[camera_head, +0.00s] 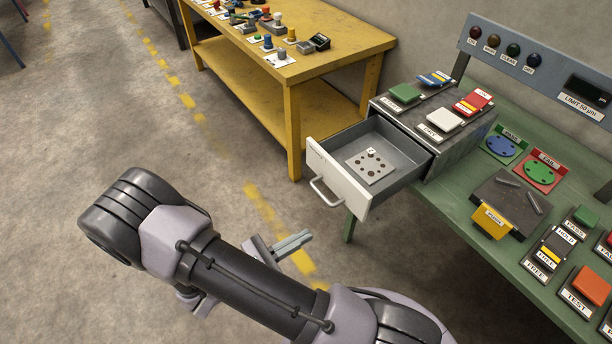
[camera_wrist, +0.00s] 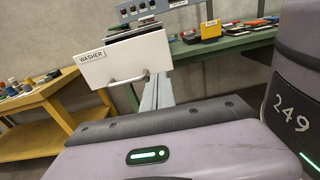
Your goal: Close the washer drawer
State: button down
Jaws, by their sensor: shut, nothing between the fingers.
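The washer drawer (camera_head: 338,172) is pulled out of the grey cabinet (camera_head: 440,140) on the green bench. It has a white front with a silver bar handle (camera_head: 322,192). Inside it lies a light plate with dark holes (camera_head: 371,170) and a small pale block. In the wrist view the drawer front (camera_wrist: 125,62) carries a WASHER label and the handle (camera_wrist: 128,79) faces me. My gripper (camera_head: 306,236) is shut and empty, in front of and below the drawer front, apart from it. In the wrist view its fingers (camera_wrist: 157,92) show just right of the handle.
The green bench (camera_head: 465,215) holds several labelled switches and pads, a dark block with a yellow front (camera_head: 492,222), and a control panel (camera_head: 540,62) at the back. A yellow table (camera_head: 340,40) with small parts stands behind.

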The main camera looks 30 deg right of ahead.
aim_at(356, 205)
jog(key=d+b, duration=0.1)
jog(key=d, duration=0.3)
jog(key=d+b, duration=0.2)
jog(key=d, duration=0.2)
jog(key=d+b, duration=0.1)
jog(key=d, duration=0.4)
jog(key=shift+w+f, duration=0.35)
jog(key=shift+w, duration=0.05)
jog(key=shift+w+d+r+n+t+b, duration=0.15)
jog(key=shift+d+n+t+b, duration=0.2)
jog(key=shift+d, duration=0.25)
